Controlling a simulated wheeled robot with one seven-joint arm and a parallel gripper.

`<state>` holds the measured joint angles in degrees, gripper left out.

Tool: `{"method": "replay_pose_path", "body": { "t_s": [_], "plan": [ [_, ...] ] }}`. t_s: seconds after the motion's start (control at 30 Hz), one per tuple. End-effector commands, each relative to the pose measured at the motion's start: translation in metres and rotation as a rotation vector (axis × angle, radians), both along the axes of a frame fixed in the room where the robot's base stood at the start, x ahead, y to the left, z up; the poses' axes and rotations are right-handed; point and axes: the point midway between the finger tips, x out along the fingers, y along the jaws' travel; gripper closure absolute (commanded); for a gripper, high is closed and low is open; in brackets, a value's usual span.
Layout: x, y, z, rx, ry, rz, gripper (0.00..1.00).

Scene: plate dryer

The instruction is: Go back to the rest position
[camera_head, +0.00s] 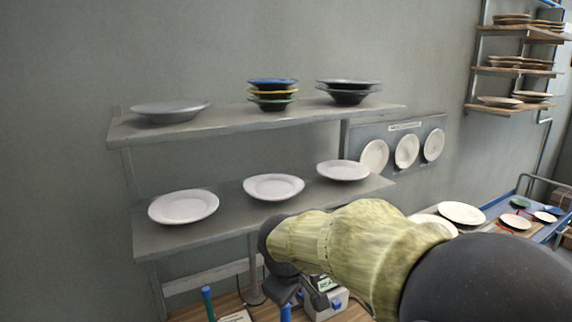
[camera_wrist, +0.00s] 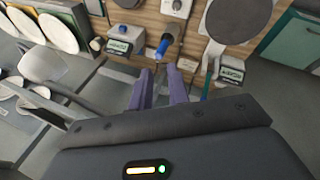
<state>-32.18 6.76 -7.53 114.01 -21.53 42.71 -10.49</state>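My gripper (camera_wrist: 160,84) shows in the wrist view with its two purple fingers apart. Nothing is visible between them. A blue-tipped cylinder (camera_wrist: 164,46) appears just past the fingertips; I cannot tell how far beyond. In the camera_head view my arm reaches in from the lower right, its yellow-green sleeve covering part of the lower shelf's right side and the bench.
A two-level grey shelf (camera_head: 250,118) holds plates (camera_head: 183,206) and bowls (camera_head: 270,95). White plates (camera_head: 407,150) hang on a panel. A blue cart (camera_head: 547,231) stands right. Below lies a wooden bench (camera_head: 187,313) with small devices (camera_wrist: 123,40).

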Motion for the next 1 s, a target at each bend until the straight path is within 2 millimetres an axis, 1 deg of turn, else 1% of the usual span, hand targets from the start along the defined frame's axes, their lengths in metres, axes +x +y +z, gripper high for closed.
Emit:
{"method": "replay_pose_path", "body": {
  "t_s": [0.03,0.2,0.27,0.3,0.4,0.5,0.6,0.67,1.0],
  "plan": [
    [-0.009,-0.02,-0.019,0.037,0.024,-0.07,0.82],
    [-0.043,-0.067,-0.068,0.164,0.079,-0.302,0.82],
    [-0.057,-0.082,-0.085,0.207,0.092,-0.39,0.82],
    [-0.067,-0.092,-0.095,0.235,0.099,-0.451,0.82],
    [-0.093,-0.113,-0.118,0.297,0.112,-0.601,0.82],
    [-0.113,-0.128,-0.134,0.344,0.114,-0.723,0.82],
    [-0.125,-0.134,-0.142,0.367,0.114,-0.791,0.82],
    [-0.128,-0.136,-0.144,0.373,0.113,-0.807,0.82],
    [-0.128,-0.136,-0.143,0.373,0.113,-0.807,0.82]
  ]
}}
